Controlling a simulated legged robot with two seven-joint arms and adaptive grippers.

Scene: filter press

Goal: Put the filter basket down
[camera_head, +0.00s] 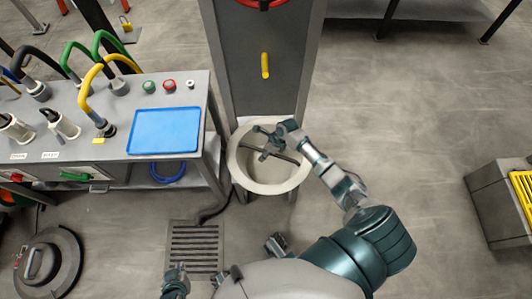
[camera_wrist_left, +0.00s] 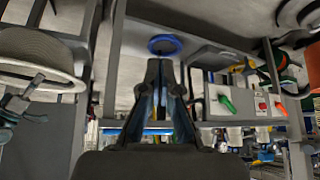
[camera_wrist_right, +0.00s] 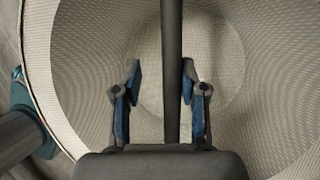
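The filter basket (camera_head: 242,168) is a round, pale mesh tub with a dark bar across its mouth. It stands upright against the grey column in the head view; what supports it is hidden. Its side also shows at the left of the left wrist view (camera_wrist_left: 38,52). My right gripper (camera_head: 268,143) is over the basket's mouth. In the right wrist view its open fingers (camera_wrist_right: 161,80) are on either side of the dark bar (camera_wrist_right: 172,50), with gaps visible. My left gripper (camera_wrist_left: 163,68) looks shut and empty, apart from the basket, pointing towards the bench.
A grey bench (camera_head: 205,105) with a blue tray (camera_head: 165,131), hoses and buttons stands left of the basket. The column (camera_head: 265,95) with a yellow handle (camera_head: 265,65) is behind it. A floor grate (camera_head: 194,247) lies in front. Open floor (camera_head: 420,130) lies to the right.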

